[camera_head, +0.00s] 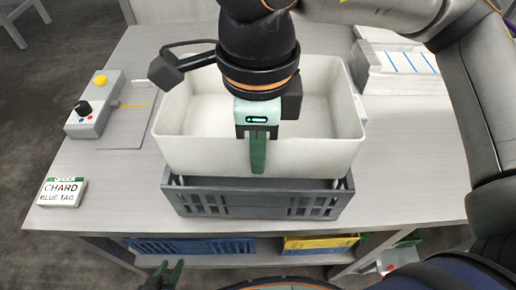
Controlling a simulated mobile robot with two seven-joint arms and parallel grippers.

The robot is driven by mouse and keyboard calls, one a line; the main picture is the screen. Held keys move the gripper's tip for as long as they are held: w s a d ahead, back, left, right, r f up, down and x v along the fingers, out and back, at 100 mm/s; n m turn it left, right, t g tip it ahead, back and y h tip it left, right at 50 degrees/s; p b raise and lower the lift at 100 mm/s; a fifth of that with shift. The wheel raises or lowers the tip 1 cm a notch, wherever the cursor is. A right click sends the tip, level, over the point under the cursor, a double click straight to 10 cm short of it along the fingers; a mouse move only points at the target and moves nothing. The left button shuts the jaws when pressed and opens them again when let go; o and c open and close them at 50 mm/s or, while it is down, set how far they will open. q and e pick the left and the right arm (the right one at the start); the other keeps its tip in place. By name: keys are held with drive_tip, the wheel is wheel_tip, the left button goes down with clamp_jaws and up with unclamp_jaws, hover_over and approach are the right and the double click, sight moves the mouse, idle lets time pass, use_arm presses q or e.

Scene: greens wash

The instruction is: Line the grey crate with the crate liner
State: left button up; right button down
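The crate liner (205,155) is a white, open, empty tub in the middle of the table. It is over the grey crate (255,200), with its underside about at the crate's rim; most of it stands above the crate. It hides most of the crate's opening. My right gripper (258,155) points down at the middle of the liner's near wall. One green finger lies against the outside of that wall; the other is hidden, and the gripper appears shut on the wall. My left gripper (168,270) is low at the bottom edge, its dark green fingertips apart and empty.
A control box (95,105) with a yellow button and black knob stands on the table (110,180) at left. A "CHARD BLUE TAG" block (62,192) lies near the left front edge. A white blue-striped unit (400,65) stands back right. Blue and yellow crates (320,244) sit below.

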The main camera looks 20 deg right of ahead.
drive_tip(key=shift+f, duration=0.15)
use_arm(q)
drive_tip(key=shift+w+d+r, duration=0.1)
drive_tip(key=shift+w+r, duration=0.15)
drive_tip(key=shift+w, duration=0.3)
drive_tip(key=shift+s, duration=0.1)
drive_tip(key=shift+s+f+b, duration=0.2)
drive_tip(key=shift+f+b, duration=0.1)
drive_tip(key=shift+f, duration=0.35)
drive_tip(key=shift+w+b, duration=0.1)
drive_tip(key=shift+b, duration=0.2)
drive_tip(key=shift+f, duration=0.15)
idle(0.4)
use_arm(e)
drive_tip(key=shift+f, duration=0.25)
use_arm(q)
drive_tip(key=shift+d+f+b, duration=0.1)
drive_tip(key=shift+d+b, duration=0.35)
use_arm(e)
drive_tip(key=shift+f, duration=0.2)
use_arm(q)
drive_tip(key=shift+w+f, duration=0.1)
use_arm(e)
drive_tip(key=shift+f, duration=0.2)
